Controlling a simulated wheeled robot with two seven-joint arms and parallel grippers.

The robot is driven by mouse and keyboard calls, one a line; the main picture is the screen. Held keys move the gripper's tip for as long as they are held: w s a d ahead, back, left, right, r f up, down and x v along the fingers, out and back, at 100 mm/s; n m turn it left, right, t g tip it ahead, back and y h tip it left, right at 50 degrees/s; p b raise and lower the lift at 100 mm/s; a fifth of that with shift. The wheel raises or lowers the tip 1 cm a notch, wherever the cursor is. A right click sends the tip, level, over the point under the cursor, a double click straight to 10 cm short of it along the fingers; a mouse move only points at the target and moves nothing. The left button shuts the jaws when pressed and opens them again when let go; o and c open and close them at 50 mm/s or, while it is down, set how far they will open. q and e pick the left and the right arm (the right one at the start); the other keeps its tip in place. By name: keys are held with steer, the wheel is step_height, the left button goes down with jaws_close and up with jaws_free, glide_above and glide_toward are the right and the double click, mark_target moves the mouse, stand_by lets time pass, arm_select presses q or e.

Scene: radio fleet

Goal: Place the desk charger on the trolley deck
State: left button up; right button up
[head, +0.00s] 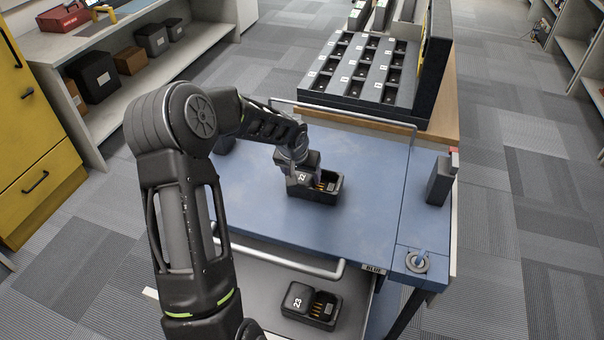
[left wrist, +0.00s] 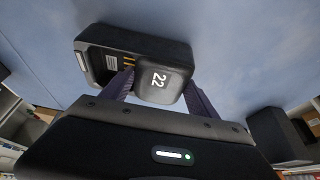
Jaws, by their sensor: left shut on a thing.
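The black desk charger (head: 327,190) with a part marked 22 is over the middle of the blue trolley deck (head: 370,225). It looks upright and at or very near the surface; I cannot tell whether it touches. My left gripper (head: 299,166) is shut on its 22-marked part. In the left wrist view, the fingers (left wrist: 159,90) are on both sides of that part, and the charger's open slot with gold contacts (left wrist: 115,60) shows beyond. My right gripper is in neither view.
A similar charger marked 23 (head: 312,306) sits on a lower grey surface in front. A rack of slots (head: 365,65) stands behind the deck. A black box (head: 438,181) and round fitting (head: 417,262) are on the right strip. The deck's front right is clear.

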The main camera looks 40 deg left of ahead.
arm_select(q)
steer(key=shift+f, duration=0.15)
steer(key=o, duration=1.7)
steer(key=shift+o, duration=0.2)
steer(key=shift+r, duration=0.25)
steer(key=v, duration=1.1)
steer(key=shift+s+r+b, duration=0.25)
steer(key=shift+r+b, duration=0.1)
steer(key=shift+b, duration=0.1)
steer(key=shift+d, duration=0.1)
